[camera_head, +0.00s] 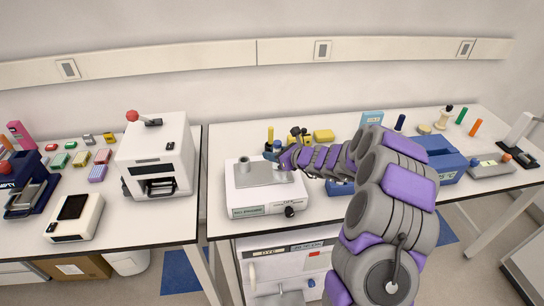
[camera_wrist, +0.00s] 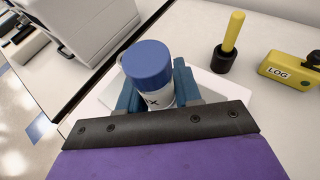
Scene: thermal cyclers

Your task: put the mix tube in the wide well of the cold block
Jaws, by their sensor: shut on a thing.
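The mix tube (camera_wrist: 150,75) is a white tube with a blue cap and dark lettering, of which an X shows. My gripper (camera_wrist: 151,92) is shut on it, with one blue finger on each side. In the head view my gripper (camera_head: 284,160) is over the back right of a white bench device (camera_head: 268,207) with a grey top plate. The tube's lower end is hidden. A light blue sign (camera_head: 372,118), seemingly reading COLD, stands behind my arm. A blue block (camera_head: 340,188) shows partly under my arm; I cannot tell whether it is the cold block, and no wide well shows.
A yellow-handled tool in a black base (camera_wrist: 230,45) and a yellow LOG box (camera_wrist: 290,70) stand close to the right. A white machine with a red knob (camera_head: 158,155) is on the left table, across a gap. A large blue container (camera_head: 440,158) is right of my arm.

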